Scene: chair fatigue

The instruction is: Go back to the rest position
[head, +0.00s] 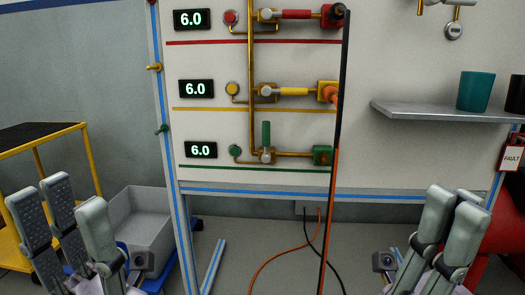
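My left gripper (72,205) is at the lower left with its grey fingers pointing up. Its fingers stand apart, dark ribbed pads show, and nothing is between them. My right gripper (453,205) is at the lower right, also pointing up. Its fingers overlap in this view, so the gap between them is hidden; I see no object in it. Both grippers are in front of the white panel (215,65) and appear clear of it.
The panel carries red (295,14), yellow (293,91) and green (266,135) valve handles. Black and orange hoses (336,165) hang down. A grey shelf (430,110) holds a teal cup (476,91). A yellow cart (45,140) and grey bin (140,215) stand left.

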